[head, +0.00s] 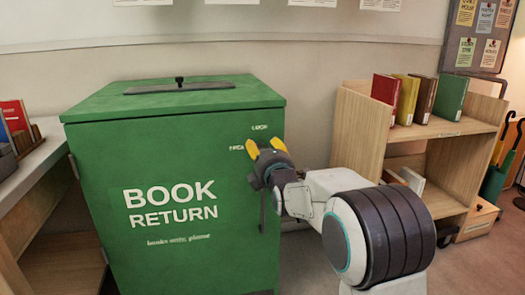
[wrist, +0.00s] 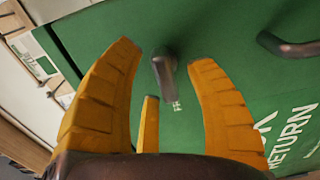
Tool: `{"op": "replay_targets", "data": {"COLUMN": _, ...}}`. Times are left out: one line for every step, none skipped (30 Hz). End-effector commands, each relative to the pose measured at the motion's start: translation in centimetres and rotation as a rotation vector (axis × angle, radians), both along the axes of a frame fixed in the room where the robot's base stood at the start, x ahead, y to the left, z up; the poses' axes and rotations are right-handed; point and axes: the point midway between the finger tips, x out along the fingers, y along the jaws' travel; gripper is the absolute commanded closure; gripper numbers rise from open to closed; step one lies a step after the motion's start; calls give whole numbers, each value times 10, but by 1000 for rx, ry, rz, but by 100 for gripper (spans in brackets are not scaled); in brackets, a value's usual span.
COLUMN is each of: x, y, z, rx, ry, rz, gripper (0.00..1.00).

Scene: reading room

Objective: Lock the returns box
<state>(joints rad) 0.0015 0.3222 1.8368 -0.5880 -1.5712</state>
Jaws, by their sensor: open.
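The returns box is a green cabinet (head: 165,180) with "BOOK RETURN" in white on its front, and its door looks closed. In the wrist view, a dark knob or lever (wrist: 165,74) sticks out of the green front (wrist: 235,85). My gripper (head: 264,145) is at the upper right of the box front, its yellow fingers open. In the wrist view the fingers stand either side of the knob, with no clear contact. In the head view my gripper hides the knob. Two small white labels (head: 260,127) sit around it, too small to read surely.
A dark pull handle (wrist: 288,46) is on the box front, also seen below my gripper in the head view (head: 262,212). A wooden book cart (head: 365,135) stands to the right with several books. A counter (head: 38,155) is close on the left.

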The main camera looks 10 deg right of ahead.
Motion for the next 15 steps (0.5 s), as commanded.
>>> {"op": "replay_targets", "data": {"x": 4, "y": 0, "z": 0, "rx": 0, "ry": -1, "rz": 0, "gripper": 50}}
{"op": "replay_targets", "data": {"x": 5, "y": 0, "z": 0, "rx": 0, "ry": -1, "rz": 0, "gripper": 50}}
{"op": "replay_targets", "data": {"x": 7, "y": 0, "z": 0, "rx": 0, "ry": -1, "rz": 0, "gripper": 50}}
{"op": "replay_targets", "data": {"x": 8, "y": 0, "z": 0, "rx": 0, "ry": -1, "rz": 0, "gripper": 50}}
{"op": "replay_targets", "data": {"x": 9, "y": 0, "z": 0, "rx": 0, "ry": -1, "rz": 0, "gripper": 50}}
{"op": "replay_targets", "data": {"x": 10, "y": 0, "z": 0, "rx": 0, "ry": -1, "rz": 0, "gripper": 50}}
{"op": "replay_targets", "data": {"x": 11, "y": 0, "z": 0, "rx": 0, "ry": 0, "rz": 0, "gripper": 50}}
{"op": "replay_targets", "data": {"x": 11, "y": 0, "z": 0, "rx": 0, "ry": 0, "rz": 0, "gripper": 50}}
{"op": "replay_targets", "data": {"x": 11, "y": 0, "z": 0, "rx": 0, "ry": 0, "rz": 0, "gripper": 50}}
{"op": "replay_targets", "data": {"x": 12, "y": 0, "z": 0, "rx": 0, "ry": 0, "rz": 0, "gripper": 50}}
{"op": "replay_targets", "data": {"x": 12, "y": 0, "z": 0, "rx": 0, "ry": 0, "rz": 0, "gripper": 50}}
{"op": "replay_targets", "data": {"x": 12, "y": 0, "z": 0, "rx": 0, "ry": 0, "rz": 0, "gripper": 50}}
{"op": "replay_targets", "data": {"x": 12, "y": 0, "z": 0, "rx": 0, "ry": 0, "rz": 0, "gripper": 50}}
{"op": "replay_targets", "data": {"x": 12, "y": 0, "z": 0, "rx": 0, "ry": 0, "rz": 0, "gripper": 50}}
{"op": "replay_targets", "data": {"x": 12, "y": 0, "z": 0, "rx": 0, "ry": 0, "rz": 0, "gripper": 50}}
